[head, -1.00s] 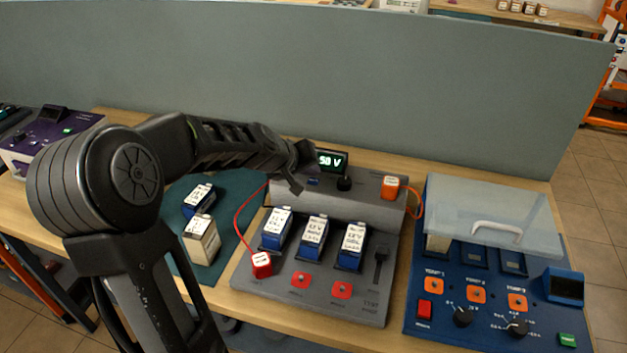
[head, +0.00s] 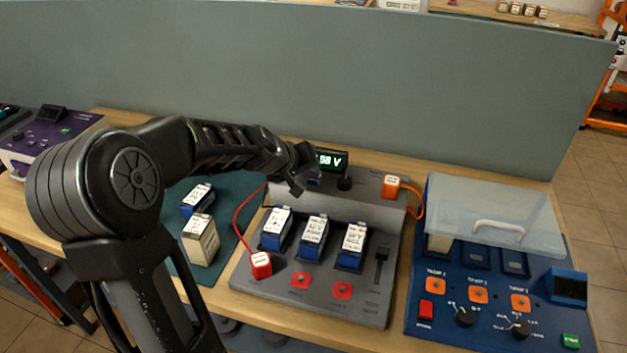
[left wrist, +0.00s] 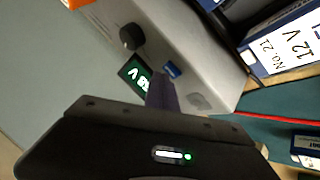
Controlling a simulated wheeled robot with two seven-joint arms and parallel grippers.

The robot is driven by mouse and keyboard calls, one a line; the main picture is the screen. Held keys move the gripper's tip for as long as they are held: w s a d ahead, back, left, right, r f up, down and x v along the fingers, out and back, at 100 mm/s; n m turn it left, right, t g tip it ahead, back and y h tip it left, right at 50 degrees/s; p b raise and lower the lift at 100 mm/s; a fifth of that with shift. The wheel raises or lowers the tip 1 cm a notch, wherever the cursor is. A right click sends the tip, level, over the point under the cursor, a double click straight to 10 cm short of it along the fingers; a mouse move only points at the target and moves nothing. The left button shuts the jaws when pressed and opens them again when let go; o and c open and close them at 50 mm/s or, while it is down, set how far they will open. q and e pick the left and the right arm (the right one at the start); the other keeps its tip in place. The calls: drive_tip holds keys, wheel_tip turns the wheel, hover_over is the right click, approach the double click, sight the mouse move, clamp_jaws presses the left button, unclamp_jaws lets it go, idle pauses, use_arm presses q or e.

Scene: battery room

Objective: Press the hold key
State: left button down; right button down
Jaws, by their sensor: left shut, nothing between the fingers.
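The grey test console (head: 290,310) stands on the bench, with a small lit voltage display (head: 332,160) at its back. A small blue key (left wrist: 172,70), which I take for the hold key, sits beside the display in the left wrist view. In the head view the blue key (head: 314,182) is partly covered by my gripper. My left gripper (head: 298,187) is shut and empty, pointing down just left of the key. Its fingers (left wrist: 162,93) show close to the key in the left wrist view; I cannot tell whether they touch it.
A black knob (head: 344,183) and an orange plug (head: 391,186) are right of the display. Several blue batteries (head: 314,231) fill the console's bays. A red plug (head: 261,265) is at its left. A blue console (head: 450,325) with a clear lid (head: 495,205) stands right.

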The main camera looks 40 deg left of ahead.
sight(311, 182)
use_arm(q)
drive_tip(key=shift+f+b, duration=0.35)
drive_tip(key=shift+b, duration=0.05)
drive_tip(key=shift+r, duration=0.15)
idle(0.5)
drive_tip(key=shift+r+p, duration=0.55)
drive_tip(key=shift+r, duration=0.05)
drive_tip(key=shift+r+p, duration=1.9)
drive_tip(key=shift+r, duration=0.65)
